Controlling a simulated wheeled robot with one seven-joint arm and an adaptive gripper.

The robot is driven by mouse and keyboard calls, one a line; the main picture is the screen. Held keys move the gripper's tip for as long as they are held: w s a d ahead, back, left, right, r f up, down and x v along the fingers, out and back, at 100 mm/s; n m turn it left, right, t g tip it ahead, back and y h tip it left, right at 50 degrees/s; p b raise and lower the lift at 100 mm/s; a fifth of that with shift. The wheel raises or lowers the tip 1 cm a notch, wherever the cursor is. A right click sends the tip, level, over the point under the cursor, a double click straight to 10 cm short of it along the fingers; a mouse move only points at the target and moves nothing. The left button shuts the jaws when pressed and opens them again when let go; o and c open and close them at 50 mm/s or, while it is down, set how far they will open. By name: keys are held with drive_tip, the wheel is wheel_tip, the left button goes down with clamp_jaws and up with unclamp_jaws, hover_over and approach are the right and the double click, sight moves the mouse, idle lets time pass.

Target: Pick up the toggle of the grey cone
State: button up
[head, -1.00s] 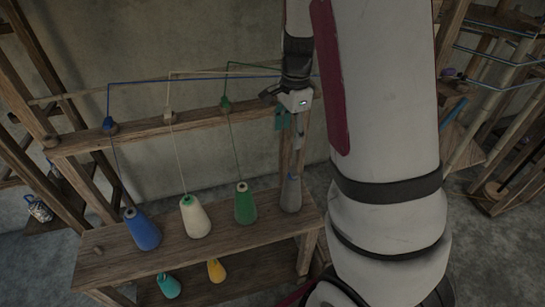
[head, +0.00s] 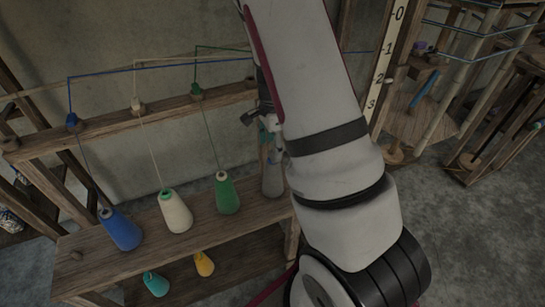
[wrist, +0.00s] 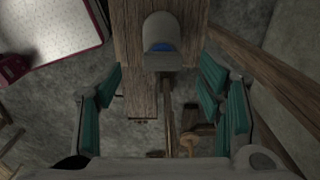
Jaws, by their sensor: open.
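The grey cone (head: 272,180) stands at the right end of the wooden shelf in the head view, partly behind my arm and gripper. I cannot tell for sure whether this blue piece is the toggle. My gripper (wrist: 163,95) is open, its teal finger pads wide apart, with nothing between them. In the head view my gripper (head: 265,150) is just above the grey cone's top, pointing down.
Blue (head: 122,230), cream (head: 174,212) and green (head: 227,194) cones stand left of it on the shelf (head: 95,260). Their threads run up to a wooden rail (head: 110,122) behind. Teal (head: 155,284) and yellow (head: 203,264) cones sit lower. A loom frame (head: 440,125) stands at the right.

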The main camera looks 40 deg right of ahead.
sight(273, 155)
drive_tip(key=f, duration=0.4)
drive_tip(key=shift+w+d+f, duration=0.1)
drive_tip(key=shift+d, duration=0.1)
drive_tip(key=shift+c, duration=0.6)
drive_tip(key=c, duration=0.7)
drive_tip(key=shift+c, duration=0.2)
drive_tip(key=shift+r, duration=0.75)
wheel_tip(273, 155, up, 2)
drive_tip(key=shift+r, duration=0.2)
drive_tip(key=s+a, duration=0.2)
drive_tip(key=s, duration=0.5)
drive_tip(key=s+a+r, duration=0.1)
drive_tip(key=s+a, duration=0.2)
drive_tip(key=s, duration=0.5)
drive_tip(key=shift+s, duration=0.15)
